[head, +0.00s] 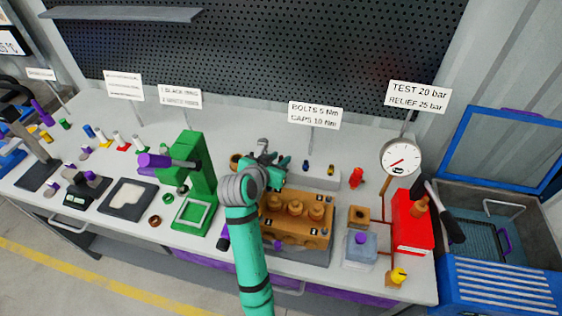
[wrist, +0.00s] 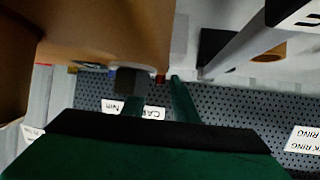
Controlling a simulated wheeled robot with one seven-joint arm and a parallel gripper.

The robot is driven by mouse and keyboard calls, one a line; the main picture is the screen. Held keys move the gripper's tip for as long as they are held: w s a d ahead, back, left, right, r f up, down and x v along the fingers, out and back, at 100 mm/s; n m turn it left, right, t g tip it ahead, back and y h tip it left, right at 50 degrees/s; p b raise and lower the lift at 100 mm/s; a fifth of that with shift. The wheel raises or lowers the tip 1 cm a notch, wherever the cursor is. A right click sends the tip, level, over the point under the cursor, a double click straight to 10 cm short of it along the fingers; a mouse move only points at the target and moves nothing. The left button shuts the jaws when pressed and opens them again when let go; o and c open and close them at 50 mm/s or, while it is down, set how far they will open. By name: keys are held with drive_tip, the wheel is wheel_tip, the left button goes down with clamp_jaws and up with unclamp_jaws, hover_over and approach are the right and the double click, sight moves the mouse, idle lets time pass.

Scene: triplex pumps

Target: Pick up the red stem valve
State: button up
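My gripper (head: 265,152) is over the back edge of the brown pump block, at the left end of a pale rack (head: 320,179). Its two fingers show apart in the wrist view (wrist: 157,90), with a gap between them. A small dark red bit (wrist: 160,78) shows in that gap, mostly hidden; I cannot tell whether it is the red stem valve or whether a finger touches it. In the head view, my gripper covers the rack's left end. Blue-topped (head: 306,165) and yellow-topped (head: 331,169) small parts stand on the rack. A red upright part (head: 356,177) stands right of it.
The brown pump block (head: 296,228) with several round caps lies close in front of my gripper. A green press (head: 199,170) stands left. A gauge (head: 401,158) and red box (head: 411,222) stand right. A sign (head: 314,115) stands behind the rack.

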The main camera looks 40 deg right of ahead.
clamp_jaws()
drive_tip(key=shift+r, duration=0.1)
